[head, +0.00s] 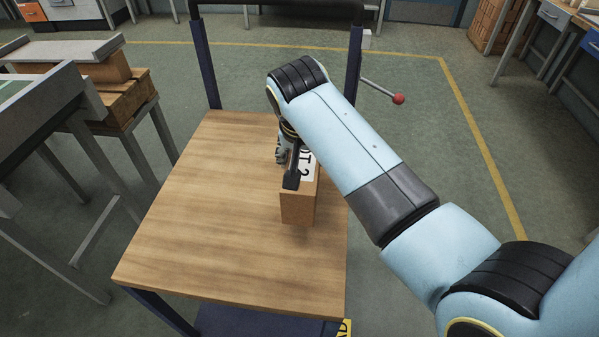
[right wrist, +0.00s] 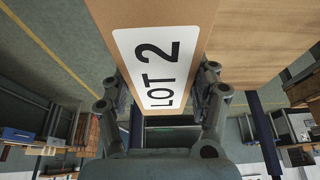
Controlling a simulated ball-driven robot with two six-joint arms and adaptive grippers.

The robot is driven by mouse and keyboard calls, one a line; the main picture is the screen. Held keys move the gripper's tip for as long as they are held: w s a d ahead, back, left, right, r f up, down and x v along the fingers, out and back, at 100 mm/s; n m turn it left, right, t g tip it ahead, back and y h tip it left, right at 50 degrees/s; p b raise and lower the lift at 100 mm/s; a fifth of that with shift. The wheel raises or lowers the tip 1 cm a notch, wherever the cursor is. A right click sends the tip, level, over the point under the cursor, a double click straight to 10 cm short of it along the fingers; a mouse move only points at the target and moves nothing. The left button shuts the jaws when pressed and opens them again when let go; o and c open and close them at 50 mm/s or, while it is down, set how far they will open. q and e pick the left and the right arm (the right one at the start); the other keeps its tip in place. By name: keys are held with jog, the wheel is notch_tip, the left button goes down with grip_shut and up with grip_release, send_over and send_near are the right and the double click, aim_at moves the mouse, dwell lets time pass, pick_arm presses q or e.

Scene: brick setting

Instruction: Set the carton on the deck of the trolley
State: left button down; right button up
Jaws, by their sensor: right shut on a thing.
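The carton (head: 297,206) is a brown box with a white "LOT 2" label, and it also shows large in the right wrist view (right wrist: 112,17). My right gripper (head: 293,172) is shut on it, with one finger on each side of the box in the right wrist view (right wrist: 161,92). The carton is over the right half of the trolley's wooden deck (head: 200,240). A faint shadow lies just below its near end; I cannot tell whether it touches the deck. My forearm hides part of the deck's right edge. My left gripper is not in view.
Dark blue trolley posts (head: 206,62) rise at the deck's far corners. A lever with a red knob (head: 398,98) sticks out to the right. A grey bench (head: 52,100) with wooden crates (head: 120,98) stands close on the left. The deck's left and near parts are bare.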

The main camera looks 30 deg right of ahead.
jog(key=shift+a+f, duration=0.25)
jog(key=shift+a, duration=0.2)
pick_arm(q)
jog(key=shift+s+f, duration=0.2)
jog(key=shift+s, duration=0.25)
pick_arm(e)
jog(key=shift+f, duration=1.9)
jog(key=shift+f, duration=0.1)
jog(key=o, duration=1.7)
jog(key=shift+s, duration=0.15)
